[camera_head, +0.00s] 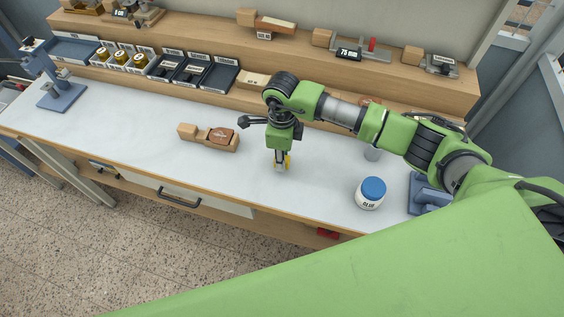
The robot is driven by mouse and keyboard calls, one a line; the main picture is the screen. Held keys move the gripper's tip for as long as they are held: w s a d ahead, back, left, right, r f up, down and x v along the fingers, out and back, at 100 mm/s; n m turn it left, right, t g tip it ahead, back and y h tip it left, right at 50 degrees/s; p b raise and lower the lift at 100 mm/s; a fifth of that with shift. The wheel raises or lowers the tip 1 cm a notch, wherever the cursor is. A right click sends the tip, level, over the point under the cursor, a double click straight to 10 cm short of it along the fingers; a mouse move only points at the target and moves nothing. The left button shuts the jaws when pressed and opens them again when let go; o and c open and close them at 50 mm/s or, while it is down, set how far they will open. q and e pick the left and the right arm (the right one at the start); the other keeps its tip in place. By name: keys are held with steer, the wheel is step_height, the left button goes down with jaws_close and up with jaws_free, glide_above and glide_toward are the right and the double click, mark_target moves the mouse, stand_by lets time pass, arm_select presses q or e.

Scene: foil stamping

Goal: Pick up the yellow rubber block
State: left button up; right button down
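My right arm comes in from the right, and its gripper (282,166) points down over the middle of the white worktop. A small patch of yellow, which looks like the yellow rubber block (288,159), shows right at its fingers. The fingers cover most of it, so I cannot tell whether they are shut on it or only around it, or whether it touches the worktop. My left gripper is not in view.
A wooden block holder with a brown piece (221,137) lies left of the gripper. A blue-lidded glue jar (370,193) stands to the right. Labelled trays (218,78) and a wooden shelf (200,29) line the back. The worktop's left front (130,140) is clear.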

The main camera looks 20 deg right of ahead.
steer(key=s+a+r+b, duration=0.5)
steer(key=s+a+r, duration=0.2)
steer(key=s+r, duration=0.4)
steer(key=shift+s+r, duration=0.2)
steer(key=shift+s, duration=0.4)
steer(key=c, duration=2.4)
jaws_free()
steer(key=shift+c, duration=0.2)
steer(key=shift+d, duration=0.1)
steer(key=c, duration=0.4)
